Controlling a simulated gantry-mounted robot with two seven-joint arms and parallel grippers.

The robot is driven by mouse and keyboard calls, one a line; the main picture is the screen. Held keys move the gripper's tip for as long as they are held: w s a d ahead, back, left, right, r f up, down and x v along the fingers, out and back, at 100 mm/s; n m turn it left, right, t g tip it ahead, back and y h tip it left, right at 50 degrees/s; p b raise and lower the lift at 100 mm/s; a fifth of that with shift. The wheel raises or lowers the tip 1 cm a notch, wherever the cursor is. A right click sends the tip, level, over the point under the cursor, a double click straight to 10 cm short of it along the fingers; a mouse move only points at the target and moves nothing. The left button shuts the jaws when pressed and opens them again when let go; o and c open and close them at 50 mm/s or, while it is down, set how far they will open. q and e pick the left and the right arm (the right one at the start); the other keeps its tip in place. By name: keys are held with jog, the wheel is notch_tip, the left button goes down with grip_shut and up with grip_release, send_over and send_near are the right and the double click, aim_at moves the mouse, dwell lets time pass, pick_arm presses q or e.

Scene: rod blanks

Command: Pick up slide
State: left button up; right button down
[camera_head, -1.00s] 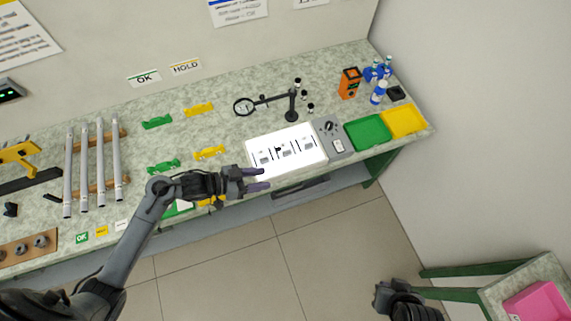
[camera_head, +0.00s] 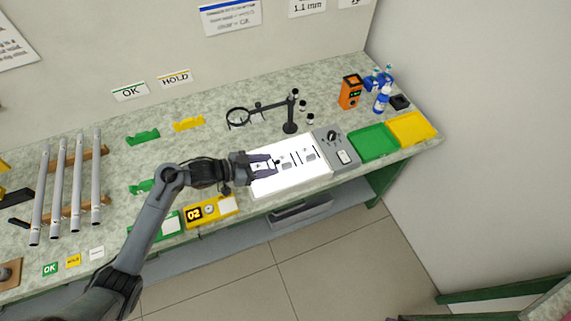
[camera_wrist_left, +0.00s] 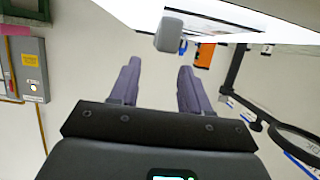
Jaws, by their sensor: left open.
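The white light panel (camera_head: 318,170) lies on the bench with several dark marks and small grey pieces on its face. I cannot tell for sure which of these is the slide. My left gripper (camera_head: 275,165) is open, with its fingers over the panel's left part, by a small dark knob (camera_head: 277,161). In the left wrist view the open fingers (camera_wrist_left: 160,68) have nothing between them. A grey rounded block (camera_wrist_left: 170,31) shows beyond the fingertips, near the bright panel edge (camera_wrist_left: 240,14). My right gripper is out of view.
A grey control box (camera_head: 341,151), green tray (camera_head: 374,142) and yellow tray (camera_head: 412,128) stand right of the panel. A magnifier stand (camera_head: 290,127) is behind it. A yellow box (camera_head: 213,211) sits left of it, and long grey rods (camera_head: 60,190) lie at far left.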

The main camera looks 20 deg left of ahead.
aim_at(286, 164)
pick_arm(q)
jog(key=shift+f+b+x, duration=0.15)
jog(key=shift+b+x, duration=0.1)
jog(key=shift+x, duration=1.1)
jog(key=shift+f+b+x, duration=0.15)
jog(key=shift+b+x, duration=0.1)
jog(key=shift+x, duration=1.05)
jog(key=shift+s, duration=0.15)
grip_shut()
